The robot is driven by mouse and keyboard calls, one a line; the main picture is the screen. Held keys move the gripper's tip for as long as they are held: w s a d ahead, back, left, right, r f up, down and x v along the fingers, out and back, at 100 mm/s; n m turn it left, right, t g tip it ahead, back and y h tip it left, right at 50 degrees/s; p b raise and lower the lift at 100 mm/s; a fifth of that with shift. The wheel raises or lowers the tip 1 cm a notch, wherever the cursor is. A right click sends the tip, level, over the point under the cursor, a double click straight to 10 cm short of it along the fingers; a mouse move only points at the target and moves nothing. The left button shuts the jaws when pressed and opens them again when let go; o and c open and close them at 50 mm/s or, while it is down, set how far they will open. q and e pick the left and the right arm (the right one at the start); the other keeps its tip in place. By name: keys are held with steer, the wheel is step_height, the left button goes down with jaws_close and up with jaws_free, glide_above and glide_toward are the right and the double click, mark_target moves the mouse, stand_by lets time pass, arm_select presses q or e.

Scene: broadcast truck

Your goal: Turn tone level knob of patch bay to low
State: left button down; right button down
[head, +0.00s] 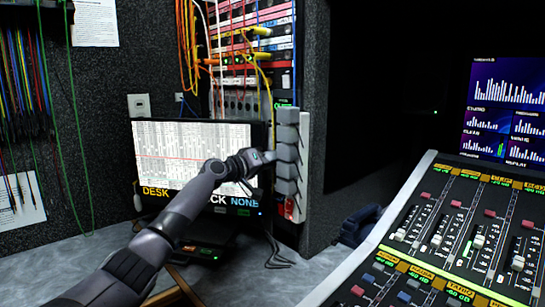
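The rack of coloured rows with plugged cables, which looks like the patch bay (262,33), stands at the upper centre of the head view. Its lower panel (240,100) shows a row of small round fittings. I cannot make out which part is the tone level knob; it may be hidden or too small. My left arm reaches up from the bottom left. My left gripper (262,161) is below the patch bay, in front of the screen's right edge and close to a column of grey blocks. Its fingers are too small to read, and contact is unclear. My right gripper is out of view.
A screen (180,150) with a white chart stands behind my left arm. Grey blocks (287,160) with a red part line the wall edge. Orange and yellow cables hang before the rack. A mixing desk (455,235) fills the lower right.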

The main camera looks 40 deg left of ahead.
arm_select(q)
steer(key=shift+n, duration=0.3)
steer(key=c, duration=0.9)
jaws_free()
steer(key=shift+o, duration=0.2)
steer(key=shift+s, duration=0.15)
steer(key=s, duration=0.7)
steer(key=shift+a, duration=0.35)
